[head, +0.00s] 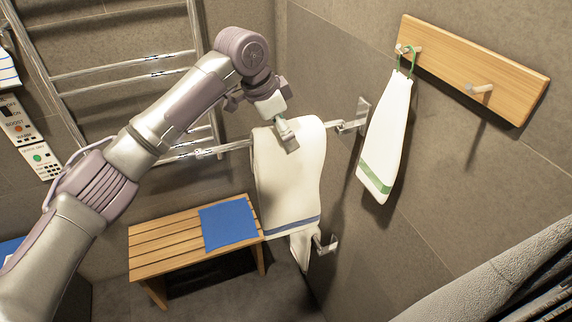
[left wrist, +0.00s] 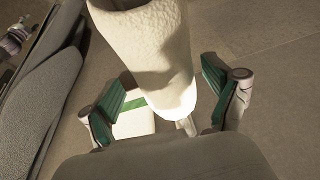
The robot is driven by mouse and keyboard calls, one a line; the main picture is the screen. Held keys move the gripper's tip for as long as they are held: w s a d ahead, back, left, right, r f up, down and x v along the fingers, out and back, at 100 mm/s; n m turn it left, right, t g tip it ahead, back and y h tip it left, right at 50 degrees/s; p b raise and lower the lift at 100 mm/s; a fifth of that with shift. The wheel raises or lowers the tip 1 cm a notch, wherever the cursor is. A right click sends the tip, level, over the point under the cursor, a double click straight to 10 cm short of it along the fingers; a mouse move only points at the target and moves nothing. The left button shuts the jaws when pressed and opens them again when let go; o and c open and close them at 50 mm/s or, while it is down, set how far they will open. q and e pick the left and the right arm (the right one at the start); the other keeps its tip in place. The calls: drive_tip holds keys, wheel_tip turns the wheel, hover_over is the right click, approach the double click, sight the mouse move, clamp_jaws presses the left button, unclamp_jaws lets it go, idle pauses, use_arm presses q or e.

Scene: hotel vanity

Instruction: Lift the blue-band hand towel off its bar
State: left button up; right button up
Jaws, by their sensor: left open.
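The blue-band hand towel (head: 285,180) is white with a blue stripe near its lower edge. It hangs draped over a metal bar (head: 232,147) at the wall corner. My left gripper (head: 287,136) is at the towel's top fold, coming from above and the left. In the left wrist view, its green-padded fingers (left wrist: 165,105) are apart, with the towel (left wrist: 150,50) running between them. The head view does not show clearly whether the fingers touch the cloth. My right gripper is not in view.
A green-band towel (head: 387,135) hangs from a peg on a wooden board (head: 470,65) at right. A slatted bench (head: 165,240) with a blue cloth (head: 228,224) stands below. A rail rack (head: 130,75) is behind my arm. A grey rough-surfaced thing (head: 500,280) fills the lower right.

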use_arm(q)
drive_tip(key=x, duration=0.3)
drive_tip(key=a+x, duration=0.1)
drive_tip(key=x, duration=0.1)
drive_tip(key=shift+w+f, duration=0.2)
drive_tip(key=shift+f, duration=0.05)
drive_tip(key=shift+s, duration=0.1)
drive_tip(key=c, duration=1)
drive_tip(key=shift+r, duration=0.1)
clamp_jaws()
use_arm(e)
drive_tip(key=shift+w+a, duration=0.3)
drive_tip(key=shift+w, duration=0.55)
